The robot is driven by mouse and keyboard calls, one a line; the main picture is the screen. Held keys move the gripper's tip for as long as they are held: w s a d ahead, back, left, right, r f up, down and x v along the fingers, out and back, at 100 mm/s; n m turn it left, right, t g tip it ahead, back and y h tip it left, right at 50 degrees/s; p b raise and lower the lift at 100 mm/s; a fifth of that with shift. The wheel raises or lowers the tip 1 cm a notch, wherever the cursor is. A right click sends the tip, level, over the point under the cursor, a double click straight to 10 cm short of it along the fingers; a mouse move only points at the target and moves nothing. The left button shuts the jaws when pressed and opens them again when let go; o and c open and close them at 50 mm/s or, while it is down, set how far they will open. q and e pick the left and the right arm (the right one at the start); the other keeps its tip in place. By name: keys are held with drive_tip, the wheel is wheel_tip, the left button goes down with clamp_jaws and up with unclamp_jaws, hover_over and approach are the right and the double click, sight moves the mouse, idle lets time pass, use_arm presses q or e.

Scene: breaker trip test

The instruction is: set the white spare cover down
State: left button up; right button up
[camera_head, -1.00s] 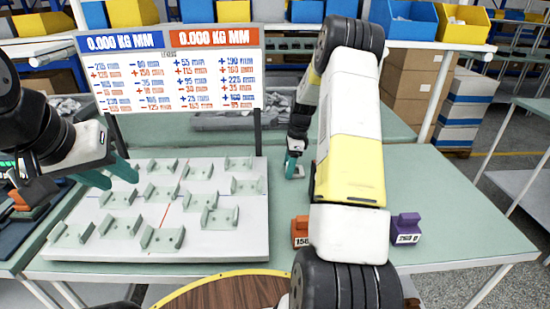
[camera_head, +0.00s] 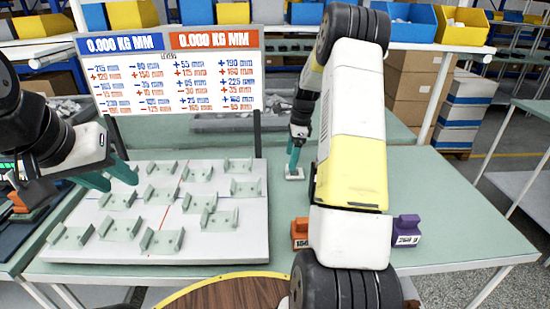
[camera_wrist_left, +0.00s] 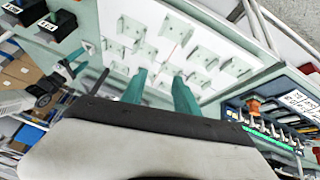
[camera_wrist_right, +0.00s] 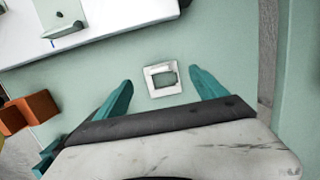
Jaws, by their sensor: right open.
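The white spare cover (camera_wrist_right: 152,90), a small square frame with an opening, lies flat on the green table in the right wrist view. It also shows in the head view (camera_head: 295,174). My right gripper (camera_wrist_right: 160,88) is open, its teal fingers on either side of the cover and apart from it in the wrist picture. In the head view the right gripper (camera_head: 293,163) is just above the cover, pointing down. My left gripper (camera_head: 122,178) is open and empty over the left side of the white board; its two fingers show apart in the left wrist view (camera_wrist_left: 160,88).
The white board (camera_head: 215,246) with several grey-green brackets fills the table's left half. A sign panel (camera_head: 170,75) stands behind it. An orange weight (camera_head: 300,233) and a purple weight (camera_head: 406,230) stand near the front.

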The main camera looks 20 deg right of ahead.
wheel_tip(320, 180, up, 6)
drive_tip(key=r, duration=0.1)
drive_tip(key=s+a+r+n+t, duration=0.1)
drive_tip(key=s+a+r+n, duration=0.35)
drive_tip(key=s+r, duration=0.25)
drive_tip(key=s+a+r+n+t, duration=0.2)
drive_tip(key=s+a+r+n, duration=0.2)
drive_tip(key=s+r+n, duration=0.3)
drive_tip(key=s+a+n+t, duration=0.1)
drive_tip(key=s+a+n, duration=0.1)
drive_tip(key=s, duration=0.3)
drive_tip(key=s+a+r+n+t, duration=0.1)
drive_tip(key=s+a+n, duration=0.1)
drive_tip(key=s+n, duration=0.2)
drive_tip(key=s+a+n, duration=0.3)
drive_tip(key=s+n, duration=0.1)
drive_tip(key=s, duration=0.4)
drive_tip(key=shift+s+r+t, duration=0.2)
drive_tip(key=shift+s+t, duration=0.05)
drive_tip(key=shift+t, duration=0.15)
drive_tip(key=shift+c, duration=0.2)
